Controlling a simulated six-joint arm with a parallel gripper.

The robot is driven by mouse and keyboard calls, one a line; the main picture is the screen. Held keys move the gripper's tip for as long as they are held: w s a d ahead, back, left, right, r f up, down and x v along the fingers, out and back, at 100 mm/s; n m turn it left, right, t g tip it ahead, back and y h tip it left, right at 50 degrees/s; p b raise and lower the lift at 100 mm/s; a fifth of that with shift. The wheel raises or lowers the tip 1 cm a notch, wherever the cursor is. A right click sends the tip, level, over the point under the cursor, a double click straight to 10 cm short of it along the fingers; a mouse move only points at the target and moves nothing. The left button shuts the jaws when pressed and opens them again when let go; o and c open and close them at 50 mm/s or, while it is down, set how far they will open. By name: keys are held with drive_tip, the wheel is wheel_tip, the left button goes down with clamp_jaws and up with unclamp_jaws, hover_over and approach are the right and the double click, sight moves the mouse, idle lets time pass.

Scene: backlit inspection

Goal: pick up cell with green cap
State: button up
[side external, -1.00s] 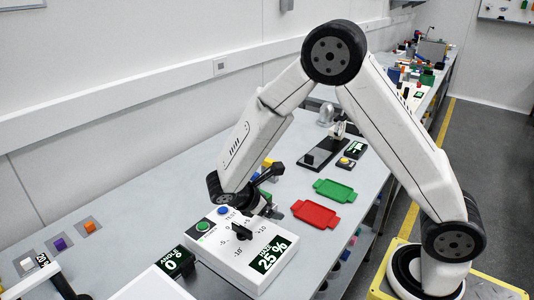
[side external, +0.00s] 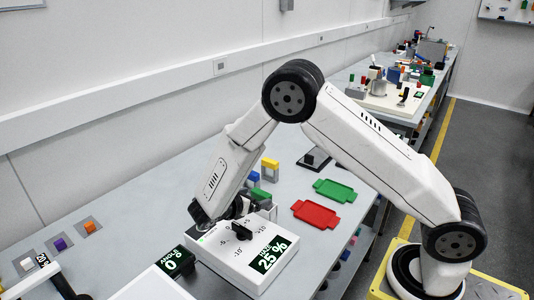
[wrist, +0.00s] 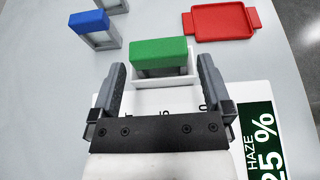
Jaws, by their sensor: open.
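The cell with the green cap (wrist: 159,54) is ahead of my gripper in the wrist view, its grey body partly set in a white holder (wrist: 192,78). Its green cap also shows in the side view (side external: 259,195), beside the white haze box. My gripper (wrist: 162,72) is open, with one dark finger to the left and one to the right of the cell's near side. Nothing is held between the fingers. The cell's lower part is hidden, and I cannot tell whether the fingers touch it.
A cell with a blue cap (wrist: 90,23) stands to the left. A cell with a yellow cap (side external: 270,164) is farther back. The red tray (side external: 315,214) and green tray (side external: 335,190) lie to the right. The haze box (side external: 232,262) is under my gripper.

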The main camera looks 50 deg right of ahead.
sight(261, 193)
drive_tip(key=shift+d+f, duration=0.15)
drive_tip(key=shift+d, duration=0.2)
drive_tip(key=shift+d, duration=0.1)
drive_tip(key=shift+x, duration=2.45)
drive_tip(key=shift+w, duration=0.1)
drive_tip(key=c, duration=1.2)
drive_tip(key=shift+o, duration=0.2)
drive_tip(key=shift+r, duration=0.2)
wheel_tip(261, 193, up, 10)
drive_tip(key=shift+f, duration=0.2)
